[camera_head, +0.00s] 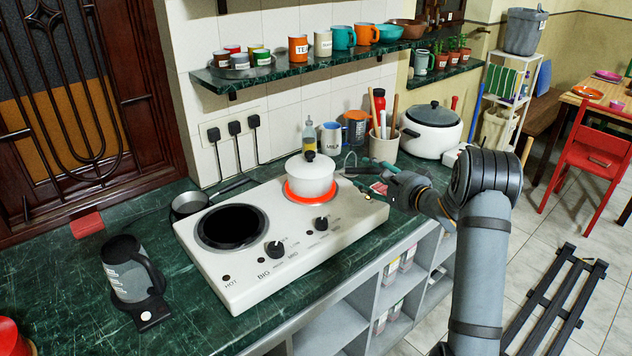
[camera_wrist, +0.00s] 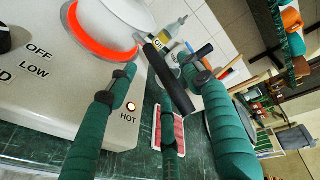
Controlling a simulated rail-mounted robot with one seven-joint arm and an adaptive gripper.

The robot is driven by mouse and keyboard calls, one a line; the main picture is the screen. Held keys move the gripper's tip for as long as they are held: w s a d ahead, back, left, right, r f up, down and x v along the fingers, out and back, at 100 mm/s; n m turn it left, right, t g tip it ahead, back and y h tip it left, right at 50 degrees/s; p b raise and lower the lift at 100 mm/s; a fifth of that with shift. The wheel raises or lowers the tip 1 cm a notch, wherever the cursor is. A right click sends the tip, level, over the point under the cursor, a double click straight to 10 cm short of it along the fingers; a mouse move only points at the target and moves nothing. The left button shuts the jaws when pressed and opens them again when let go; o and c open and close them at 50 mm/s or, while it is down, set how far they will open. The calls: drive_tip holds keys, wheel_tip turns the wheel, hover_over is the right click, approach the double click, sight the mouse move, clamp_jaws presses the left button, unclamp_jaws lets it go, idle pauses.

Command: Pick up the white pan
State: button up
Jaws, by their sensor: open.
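The white pan (camera_head: 309,179) with a lid and dark knob sits on the glowing red right burner of the white hob. In the wrist view the pan (camera_wrist: 108,18) is at the top left, and its black handle (camera_wrist: 165,68) reaches between my spread green fingers. My gripper (camera_head: 358,176) is just right of the pan in the head view, open around the handle area. In the wrist view my gripper (camera_wrist: 158,74) has fingers on either side of the handle. Whether any finger touches the handle I cannot tell.
The white hob (camera_head: 275,290) stands on a green marble counter (camera_head: 70,285). A utensil holder (camera_head: 384,146), mugs, an oil bottle (camera_head: 309,134) and a white cooker (camera_head: 430,132) stand behind. A shelf (camera_head: 300,68) overhangs the back. A red patterned item (camera_wrist: 157,130) lies beneath my fingers.

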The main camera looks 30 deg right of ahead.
sight(365, 173)
drive_tip(key=x, duration=0.4)
drive_tip(key=shift+w+a+f+p, duration=0.1)
drive_tip(key=shift+w+f+p, duration=0.1)
drive_tip(key=shift+p, duration=0.1)
drive_tip(key=shift+c, duration=0.8)
clamp_jaws()
drive_tip(key=shift+r, duration=0.1)
